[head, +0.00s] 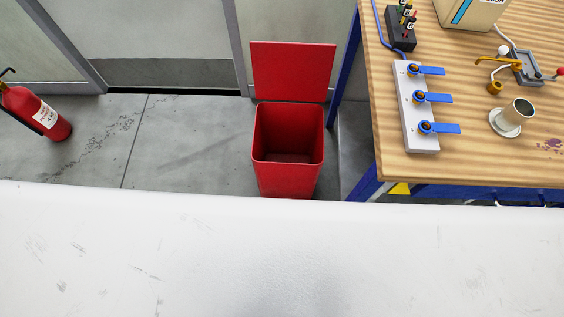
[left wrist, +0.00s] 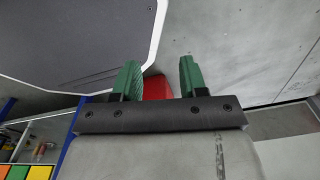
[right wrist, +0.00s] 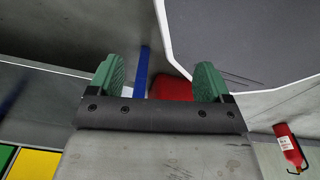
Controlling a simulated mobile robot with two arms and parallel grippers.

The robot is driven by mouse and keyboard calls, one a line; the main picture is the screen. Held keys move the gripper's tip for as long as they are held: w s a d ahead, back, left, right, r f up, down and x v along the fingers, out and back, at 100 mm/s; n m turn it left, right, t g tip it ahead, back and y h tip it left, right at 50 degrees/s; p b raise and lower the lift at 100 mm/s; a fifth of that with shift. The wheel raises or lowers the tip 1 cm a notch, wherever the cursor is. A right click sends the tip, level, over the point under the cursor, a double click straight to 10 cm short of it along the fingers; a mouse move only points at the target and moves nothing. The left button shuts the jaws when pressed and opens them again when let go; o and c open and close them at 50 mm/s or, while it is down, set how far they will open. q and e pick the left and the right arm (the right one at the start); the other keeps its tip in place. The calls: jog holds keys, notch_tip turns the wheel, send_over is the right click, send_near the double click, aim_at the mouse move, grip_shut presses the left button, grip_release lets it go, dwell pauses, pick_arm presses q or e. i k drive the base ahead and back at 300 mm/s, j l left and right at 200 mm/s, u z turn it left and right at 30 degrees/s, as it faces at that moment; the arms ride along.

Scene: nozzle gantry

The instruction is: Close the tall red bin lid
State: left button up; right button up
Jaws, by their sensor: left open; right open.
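The tall red bin (head: 288,178) stands on the floor at the centre of the head view. Its red lid (head: 292,72) is raised, upright behind the open mouth, and the inside looks empty. Neither gripper shows in the head view. In the left wrist view my left gripper (left wrist: 160,78) is open, with green fingers apart and nothing between them; a red piece, likely the bin, shows beyond them (left wrist: 156,88). In the right wrist view my right gripper (right wrist: 159,80) is open and empty, with a similar red piece (right wrist: 171,88) beyond its fingers.
A wooden workbench (head: 470,160) with blue legs stands right of the bin. It holds a white block with blue-handled valves (head: 408,120) and a metal cup (head: 517,113). A red fire extinguisher (head: 38,113) is at the far left. The floor left of the bin is clear.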

aim_at(282, 72)
jog(key=z, duration=0.4)
jog(key=j+z, duration=0.15)
jog(key=z, duration=0.25)
jog(key=j+z, duration=0.1)
jog(key=z, duration=0.3)
jog(key=j+z, duration=0.15)
jog(key=z, duration=0.25)
jog(key=j+z, duration=0.25)
jog(key=j, duration=0.2)
jog(key=k+j+z, duration=0.1)
jog(key=j+z, duration=0.15)
jog(key=j, duration=0.15)
jog(key=k+j+z, duration=0.2)
jog(key=j, duration=0.2)
jog(key=k+j+z, duration=0.1)
jog(key=j+z, duration=0.15)
jog(key=j, duration=0.15)
jog(key=k+j+z, duration=0.25)
jog(key=i+j, duration=0.1)
